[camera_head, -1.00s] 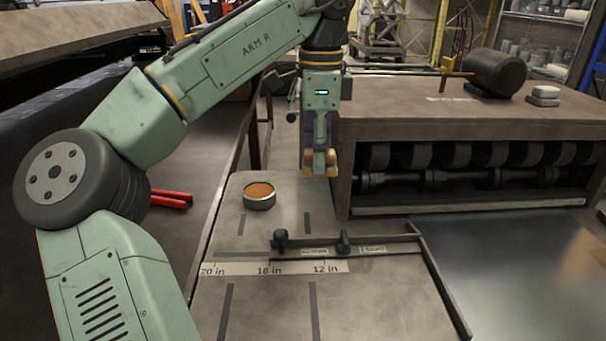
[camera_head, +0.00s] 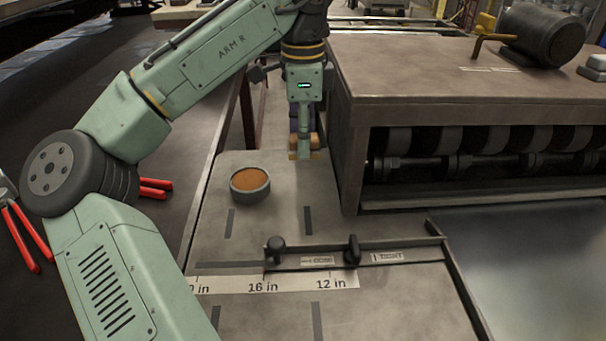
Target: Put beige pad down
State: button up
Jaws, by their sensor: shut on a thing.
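My gripper (camera_head: 306,153) points down at the back of the grey bench strip, left of the large machine's near corner. It is shut on a small tan piece, the beige pad (camera_head: 315,141), which is partly hidden by the fingers. The pad is small in view, and I cannot tell whether it touches the bench or hangs above it. A round grey tin (camera_head: 250,185) with orange-brown contents stands on the bench, in front and to the left of my gripper, apart from it.
A brown-topped machine with rollers (camera_head: 430,75) stands close on the right. A low metal fence with dark knobs (camera_head: 352,250) crosses the bench behind an inch scale (camera_head: 275,284). Red-handled tools (camera_head: 28,238) lie at the left. The bench between tin and fence is clear.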

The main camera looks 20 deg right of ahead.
aim_at(303, 188)
notch_tip(303, 188, down, 8)
jog(key=shift+f, duration=0.2)
dwell(0.3)
jog(key=shift+f, duration=0.2)
jog(key=o, duration=1.2)
jog(key=shift+r, duration=0.15)
notch_tip(303, 188, up, 12)
jog(key=shift+r, duration=0.1)
